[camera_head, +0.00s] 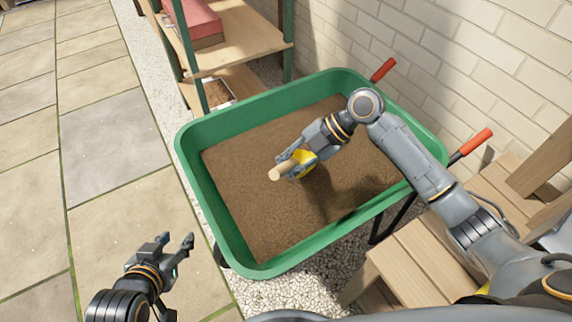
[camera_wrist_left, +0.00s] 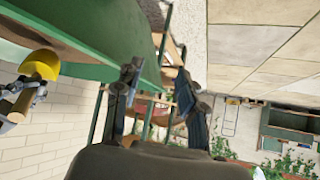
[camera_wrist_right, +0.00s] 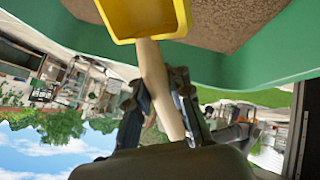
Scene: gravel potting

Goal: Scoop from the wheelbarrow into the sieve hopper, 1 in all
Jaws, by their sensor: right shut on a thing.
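The green wheelbarrow (camera_head: 188,165) stands in the middle of the head view, filled with brown, fine-grained material (camera_head: 240,185). My right gripper (camera_head: 296,160) is above this fill and shut on the wooden handle (camera_head: 281,172) of a yellow scoop (camera_head: 305,160). In the right wrist view the handle (camera_wrist_right: 158,85) lies between the fingers, and the visible part of the yellow scoop (camera_wrist_right: 145,18) looks bare. The scoop also shows in the left wrist view (camera_wrist_left: 42,65). My left gripper (camera_head: 174,247) is open and empty, outside the wheelbarrow at lower left. I cannot make out the sieve hopper.
A wooden shelf unit (camera_head: 235,40) with green posts stands behind the wheelbarrow, with a reddish block (camera_head: 195,20) on it. A brick wall (camera_head: 460,70) is at the right. Wooden slats (camera_head: 425,265) are at lower right. Paving (camera_head: 110,140) at the left is clear.

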